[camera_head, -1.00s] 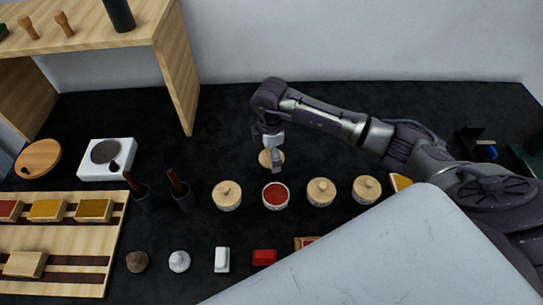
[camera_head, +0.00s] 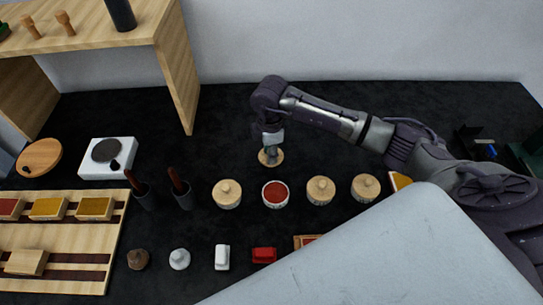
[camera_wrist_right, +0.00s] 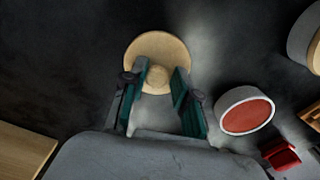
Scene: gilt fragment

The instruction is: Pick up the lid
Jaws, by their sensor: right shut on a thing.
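The lid (camera_head: 264,160) is a round pale wooden disc with a knob. It is behind the open jar in the head view, at the end of my right arm. My right gripper (camera_head: 271,149) is above it, and in the right wrist view its two fingers (camera_wrist_right: 157,85) are closed on the knob. The lid's disc (camera_wrist_right: 158,42) shows beyond the fingers there. I cannot tell whether the lid touches the table. The open jar (camera_head: 275,194) is white with red contents; it also shows in the wrist view (camera_wrist_right: 245,110). My left gripper is not in view.
Lidded jars (camera_head: 227,194) stand on both sides of the open jar. Two dark cups with brown handles (camera_head: 181,193) stand to the left. A white scale (camera_head: 107,158) and a wooden disc (camera_head: 39,157) are further left. Small blocks and a wooden rack (camera_head: 60,247) lie in front.

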